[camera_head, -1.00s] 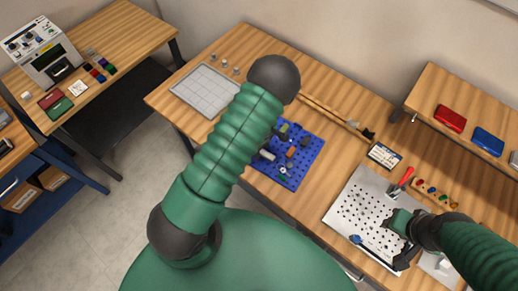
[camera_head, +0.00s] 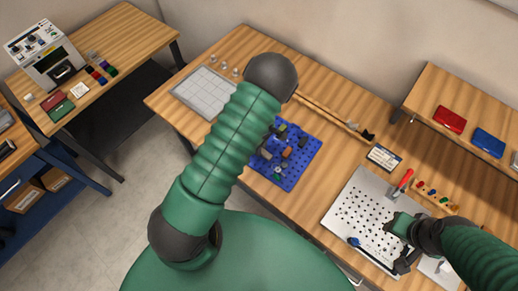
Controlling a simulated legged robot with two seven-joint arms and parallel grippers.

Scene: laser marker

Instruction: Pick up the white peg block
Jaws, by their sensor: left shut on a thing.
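The blue pegboard mat (camera_head: 296,172) lies on the wooden bench, with several small dark, tan and grey blocks on it. My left arm crosses the middle of the picture and hides the mat's left part. My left gripper (camera_head: 270,143) is mostly hidden behind that arm, low over the mat. It is shut on a small pale block (camera_head: 265,154), apparently the white peg block, which shows only in part. I cannot tell whether the block is clear of the mat. My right gripper (camera_head: 396,244) hangs over the perforated metal plate (camera_head: 350,208), its fingers apart and nothing seen between them.
A grey grid plate (camera_head: 205,91) lies at the bench's left end, with several small knobs behind it. A red-handled tool (camera_head: 403,181) and a blue-ended tool (camera_head: 356,243) are by the metal plate. A raised shelf (camera_head: 437,87) holds a red box and a blue box.

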